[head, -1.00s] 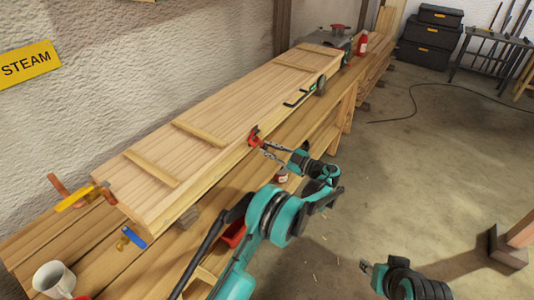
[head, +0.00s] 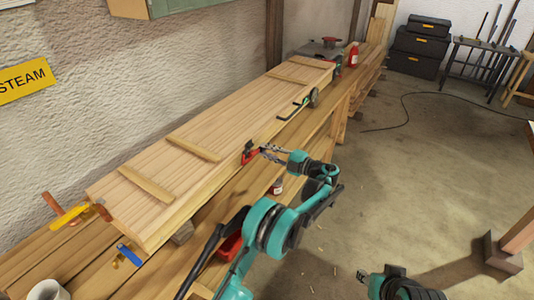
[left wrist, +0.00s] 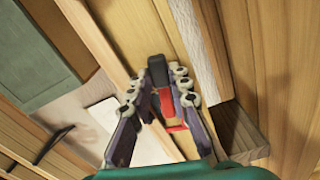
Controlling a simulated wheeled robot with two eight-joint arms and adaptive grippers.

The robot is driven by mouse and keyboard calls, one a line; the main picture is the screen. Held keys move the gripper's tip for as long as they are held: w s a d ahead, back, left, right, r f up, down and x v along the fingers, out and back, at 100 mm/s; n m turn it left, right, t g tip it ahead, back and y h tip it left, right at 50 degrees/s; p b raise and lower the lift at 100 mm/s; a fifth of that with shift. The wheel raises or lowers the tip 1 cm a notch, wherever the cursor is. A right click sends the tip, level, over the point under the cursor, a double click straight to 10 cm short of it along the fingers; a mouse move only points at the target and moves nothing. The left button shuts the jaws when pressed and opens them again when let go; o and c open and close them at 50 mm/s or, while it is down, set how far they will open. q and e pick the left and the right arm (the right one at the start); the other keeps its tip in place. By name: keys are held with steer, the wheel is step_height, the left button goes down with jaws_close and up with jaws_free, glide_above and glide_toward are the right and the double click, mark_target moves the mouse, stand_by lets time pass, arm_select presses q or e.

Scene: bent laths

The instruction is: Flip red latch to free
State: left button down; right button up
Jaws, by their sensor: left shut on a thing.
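The red latch (head: 249,155) sits at the front edge of the long wooden steam box (head: 230,126), about midway along it. My left gripper (head: 265,150) reaches it from the right with its fingers at the latch. In the left wrist view, the fingers are shut around the latch, with its dark end (left wrist: 157,68) and red part (left wrist: 167,102) between them. The fingers hide part of the latch. My right gripper (head: 362,277) is low at the right, away from the bench, too small to tell open from shut.
A yellow latch (head: 70,216) and a blue latch (head: 130,256) are at the box's near end. A green latch (head: 304,101) with a dark handle is farther along. A red bottle (head: 353,55) stands at the back. Floor to the right is mostly clear.

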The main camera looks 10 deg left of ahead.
arm_select(q)
steer(key=shift+r+n, duration=0.2)
steer(key=shift+n, duration=0.2)
steer(key=c, duration=1.4)
jaws_free()
steer(key=v, duration=1.2)
